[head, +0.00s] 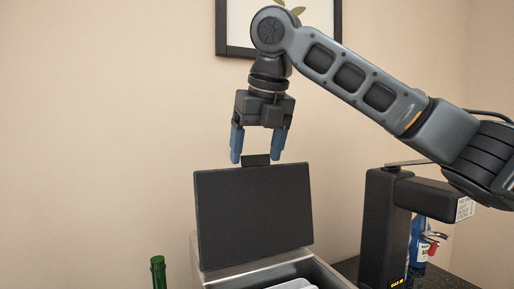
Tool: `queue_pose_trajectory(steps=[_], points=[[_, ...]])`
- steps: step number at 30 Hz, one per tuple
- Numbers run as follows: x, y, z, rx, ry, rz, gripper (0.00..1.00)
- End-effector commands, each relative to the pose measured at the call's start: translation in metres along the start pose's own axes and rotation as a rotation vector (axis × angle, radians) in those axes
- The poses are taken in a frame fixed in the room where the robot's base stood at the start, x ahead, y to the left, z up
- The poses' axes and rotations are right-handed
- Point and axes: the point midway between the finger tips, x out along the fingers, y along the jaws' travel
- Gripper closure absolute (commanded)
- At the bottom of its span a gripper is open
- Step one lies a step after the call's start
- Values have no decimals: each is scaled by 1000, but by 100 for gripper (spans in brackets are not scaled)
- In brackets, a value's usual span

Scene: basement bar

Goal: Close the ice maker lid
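The ice maker lid (254,215) is a dark rectangular panel standing up, raised, at the back of the ice maker. The ice maker (235,273) has a metal rim, and part of its open top shows at the bottom edge of the head view, with whitish content inside. A small dark tab (256,160) sticks up at the lid's top edge. My gripper (258,158) points down just above the lid's top edge, its two blue fingers apart on either side of the tab. I cannot tell whether the fingers touch the lid.
A green bottle (158,272) stands at the lower left of the ice maker. A black machine (379,225) stands to the right, with a blue bottle (418,243) beside it. A framed picture (236,30) hangs on the wall behind. The space left of the lid is clear.

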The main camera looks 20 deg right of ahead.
Motion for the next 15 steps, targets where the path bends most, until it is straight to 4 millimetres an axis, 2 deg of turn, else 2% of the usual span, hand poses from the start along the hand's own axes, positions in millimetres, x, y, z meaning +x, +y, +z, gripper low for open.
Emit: queue_pose_trajectory(steps=[2, 15], points=[[0, 0, 0, 0, 0, 0, 31], [0, 0, 0, 0, 0, 0, 73]])
